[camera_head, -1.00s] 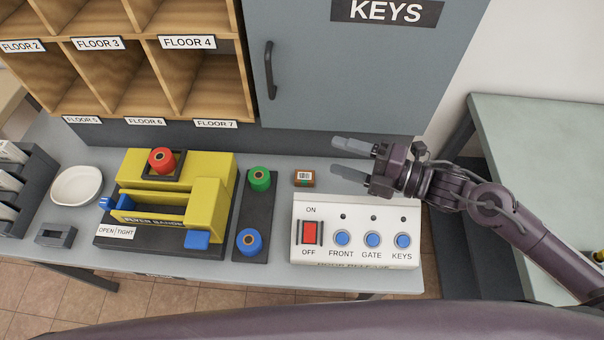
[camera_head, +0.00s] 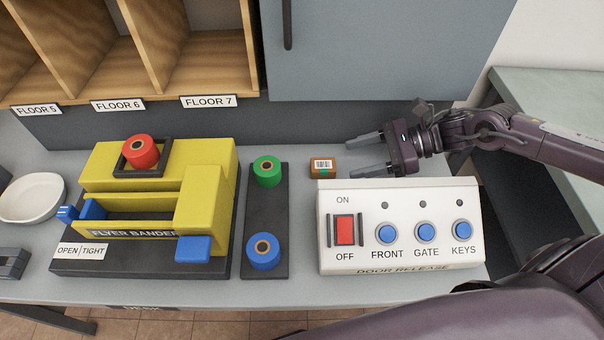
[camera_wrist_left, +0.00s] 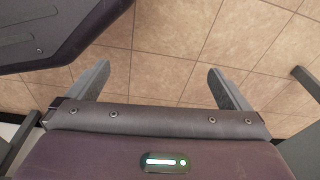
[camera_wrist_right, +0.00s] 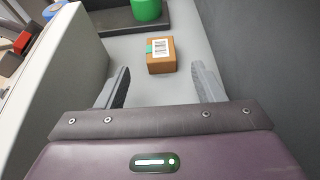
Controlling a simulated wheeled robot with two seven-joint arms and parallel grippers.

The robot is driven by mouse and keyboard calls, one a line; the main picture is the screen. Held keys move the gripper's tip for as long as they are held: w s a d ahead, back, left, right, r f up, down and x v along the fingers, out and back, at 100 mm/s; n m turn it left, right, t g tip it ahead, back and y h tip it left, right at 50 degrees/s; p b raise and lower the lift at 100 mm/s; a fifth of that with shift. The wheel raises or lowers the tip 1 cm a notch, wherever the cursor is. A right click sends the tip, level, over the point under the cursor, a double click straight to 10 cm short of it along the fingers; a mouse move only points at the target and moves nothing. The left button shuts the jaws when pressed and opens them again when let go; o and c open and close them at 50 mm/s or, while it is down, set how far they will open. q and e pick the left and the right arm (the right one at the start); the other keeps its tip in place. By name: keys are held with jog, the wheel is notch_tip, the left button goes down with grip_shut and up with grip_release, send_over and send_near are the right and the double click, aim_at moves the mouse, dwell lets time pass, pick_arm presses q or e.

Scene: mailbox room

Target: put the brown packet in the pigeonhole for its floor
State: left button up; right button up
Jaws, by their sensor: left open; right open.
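The brown packet (camera_head: 322,168) is a small box with a white barcode label and a green patch on top. It lies on the desk behind the door release panel, and it also shows in the right wrist view (camera_wrist_right: 160,55). My right gripper (camera_head: 366,155) is open just to the right of the packet. In the right wrist view the packet is ahead of the open fingers, not between them. The pigeonholes (camera_head: 205,62) stand at the back left, with labels for floors 5, 6 and 7 readable. My left gripper (camera_wrist_left: 160,88) is open and empty above the tiled floor.
The white door release panel (camera_head: 400,262) stands in front of the packet. A yellow flyer bander (camera_head: 205,205) and a black tray (camera_head: 265,218) with green and blue spools are to the left. The grey key cabinet (camera_head: 385,60) is behind.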

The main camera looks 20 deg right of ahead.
aim_at(327, 164)
jog(key=shift+a+f, duration=0.15)
jog(key=shift+f, duration=0.1)
jog(key=shift+w+a+f+b, duration=0.3)
jog(key=shift+a+b, duration=0.1)
jog(key=shift+b, duration=0.2)
jog(key=shift+a, duration=0.55)
jog(key=shift+w+a+f+b, duration=0.1)
jog(key=shift+w+a+b, duration=0.1)
jog(key=shift+a+b, duration=0.1)
jog(key=x, duration=0.3)
jog(key=shift+w+a, duration=0.1)
jog(key=shift+w+a+f, duration=0.1)
jog(key=shift+a, duration=0.4)
pick_arm(q)
jog(key=w+r, duration=0.1)
jog(key=w+d+r, duration=0.1)
jog(key=d+r, duration=0.1)
jog(key=shift+w+r, duration=0.4)
pick_arm(e)
jog(key=c, duration=1.2)
jog(key=shift+o, duration=0.2)
